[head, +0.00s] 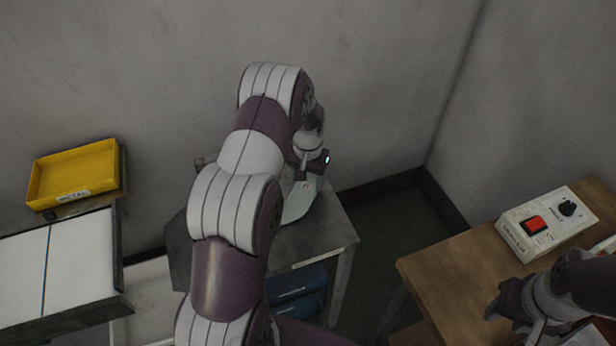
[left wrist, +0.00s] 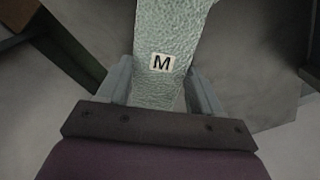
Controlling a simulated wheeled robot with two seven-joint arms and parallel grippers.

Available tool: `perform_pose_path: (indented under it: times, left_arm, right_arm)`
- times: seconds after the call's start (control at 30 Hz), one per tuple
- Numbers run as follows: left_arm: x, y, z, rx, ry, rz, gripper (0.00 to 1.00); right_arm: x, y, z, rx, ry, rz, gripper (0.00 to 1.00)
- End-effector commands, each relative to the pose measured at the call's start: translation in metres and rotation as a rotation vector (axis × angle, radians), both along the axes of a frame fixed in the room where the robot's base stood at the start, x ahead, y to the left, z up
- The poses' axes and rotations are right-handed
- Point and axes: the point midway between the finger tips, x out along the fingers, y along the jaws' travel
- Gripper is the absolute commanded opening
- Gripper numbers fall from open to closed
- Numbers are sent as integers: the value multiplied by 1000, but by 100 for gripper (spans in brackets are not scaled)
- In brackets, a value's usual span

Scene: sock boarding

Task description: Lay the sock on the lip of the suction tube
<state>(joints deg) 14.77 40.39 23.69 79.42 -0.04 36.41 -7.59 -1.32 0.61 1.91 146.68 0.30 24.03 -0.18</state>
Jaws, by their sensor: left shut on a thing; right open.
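My left gripper (head: 310,162) is over the small grey table, largely hidden by my own arm in the head view. In the left wrist view my left gripper (left wrist: 158,82) is shut on a pale green, textured strip, which looks like the sock (left wrist: 170,28). A black "M" on a white label is on it, between the fingers. My right gripper (head: 510,302) is open and empty at the lower right, by the wooden table. I cannot make out the suction tube.
The grey table (head: 335,232) has blue drawers (head: 297,290) under it. A yellow tray (head: 75,172) labelled "METAL" and a white-topped bench (head: 80,262) are at the left. A control box (head: 548,222) with a red switch stands on the wooden table (head: 440,275).

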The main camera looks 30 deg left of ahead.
Motion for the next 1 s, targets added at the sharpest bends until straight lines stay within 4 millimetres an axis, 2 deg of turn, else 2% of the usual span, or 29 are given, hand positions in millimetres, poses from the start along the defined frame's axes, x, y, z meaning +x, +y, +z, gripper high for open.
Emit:
perform_pose_path:
  times: [0.03,0.07,0.1,0.13,0.37,0.47,0.57,0.8,1.0]
  left_arm:
    - [0,0,-3,0,0,0,32]
    - [0,0,-2,0,0,0,75]
    - [0,0,-2,0,0,0,88]
    - [0,0,-2,0,0,0,91]
    - [0,0,-1,0,0,0,91]
    - [0,0,5,0,-1,0,91]
    - [1,0,23,0,-3,0,91]
    - [1,0,87,1,-4,0,91]
    - [-1,-1,118,0,-2,-1,91]
  right_arm:
    - [0,0,-2,0,0,0,43]
    - [0,0,-1,0,0,0,43]
    - [0,0,-1,0,0,0,43]
    - [0,0,-1,0,0,0,43]
    - [0,0,-1,0,0,0,43]
    - [0,0,1,0,0,0,43]
    - [0,0,-2,0,0,0,43]
    - [0,0,-6,0,0,0,43]
    - [0,0,-7,0,0,0,43]
